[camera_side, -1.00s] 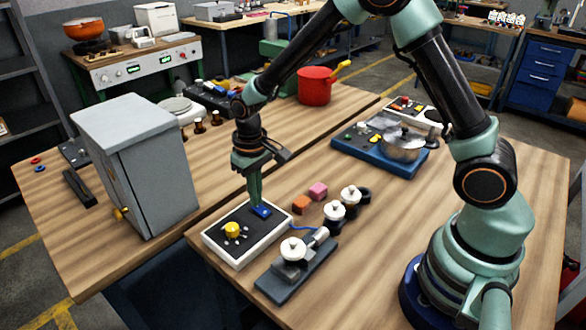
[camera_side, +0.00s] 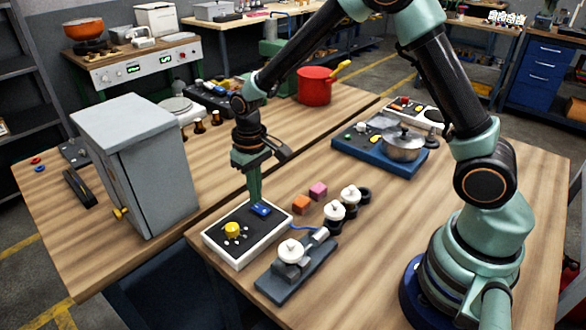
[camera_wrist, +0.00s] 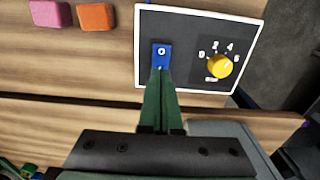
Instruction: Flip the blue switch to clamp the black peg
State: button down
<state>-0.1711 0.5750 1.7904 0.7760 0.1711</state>
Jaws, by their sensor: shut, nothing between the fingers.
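The blue switch (camera_side: 262,210) sits on the black top of a white-sided control box (camera_side: 240,259), beside a yellow dial (camera_side: 233,230). In the wrist view the switch (camera_wrist: 161,52) is a blue plate with a small pale spot. My gripper (camera_side: 257,204) is shut and empty, pointing down at the switch. Its tips (camera_wrist: 160,76) cover the switch's near end in the wrist view; I cannot tell if they touch. A grey clamp fixture (camera_side: 276,284) holds a white-knobbed part (camera_side: 291,250). I cannot clearly make out which dark part is the black peg.
Pink (camera_side: 318,190) and orange (camera_side: 301,204) blocks and more white-knobbed parts (camera_side: 350,195) stand right of the box. A grey cabinet (camera_side: 157,180) stands left. A silver pot (camera_side: 403,146) is farther back. A gap separates the two tables.

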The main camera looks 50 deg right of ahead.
jog(key=shift+r, duration=2.7)
notch_tip(320, 180, up, 9)
jog(key=t, duration=0.2)
send_over(257, 207)
jog(key=s+d, duration=0.4)
jog(key=s+d+r+t, duration=0.3)
jog(key=s+r, duration=0.2)
jog(key=s, duration=0.4)
jog(key=shift+s+d+t, duration=0.2)
jog(key=shift+s+t, duration=0.1)
jog(key=shift+s, duration=0.05)
